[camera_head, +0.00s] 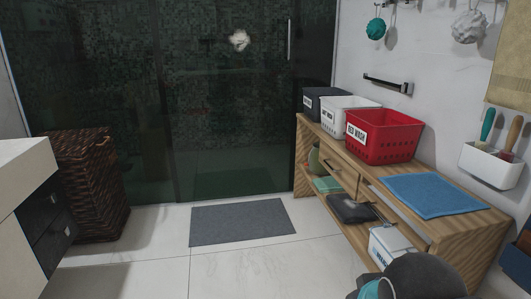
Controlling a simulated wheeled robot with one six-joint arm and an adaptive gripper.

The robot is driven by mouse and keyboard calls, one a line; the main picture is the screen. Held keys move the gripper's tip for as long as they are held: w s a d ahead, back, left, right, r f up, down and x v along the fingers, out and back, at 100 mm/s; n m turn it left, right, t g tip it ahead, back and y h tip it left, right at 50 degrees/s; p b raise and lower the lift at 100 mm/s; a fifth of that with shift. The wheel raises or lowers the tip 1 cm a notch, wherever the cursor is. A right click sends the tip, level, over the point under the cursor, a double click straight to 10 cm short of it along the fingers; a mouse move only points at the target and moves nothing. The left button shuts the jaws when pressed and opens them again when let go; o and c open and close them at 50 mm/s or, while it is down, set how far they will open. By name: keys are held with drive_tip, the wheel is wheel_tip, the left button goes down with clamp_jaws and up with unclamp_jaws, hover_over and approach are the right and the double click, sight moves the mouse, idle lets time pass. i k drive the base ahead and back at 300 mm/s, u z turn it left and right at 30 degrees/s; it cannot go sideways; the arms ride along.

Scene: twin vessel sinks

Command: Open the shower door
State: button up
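The shower door (235,110) is a dark, see-through glass panel at the back of the room. It looks closed, with its right edge close to the dark upright at the right wall. A slim vertical handle (290,40) is near the door's right edge, high in the picture. Another glass panel (95,75) stands to its left. My gripper is not in view. A dark rounded part with a teal ring at the bottom right looks like part of my arm, well in front of the door.
A grey mat (240,222) lies before the door on open tile floor. A wooden bench (455,235) with bins, including a red basket (382,140), lines the right wall. A wicker hamper (90,185) and a vanity (30,210) stand left.

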sight(227, 71)
drive_tip(key=u, duration=0.1)
drive_tip(key=i, duration=3.5)
drive_tip(key=u, duration=0.15)
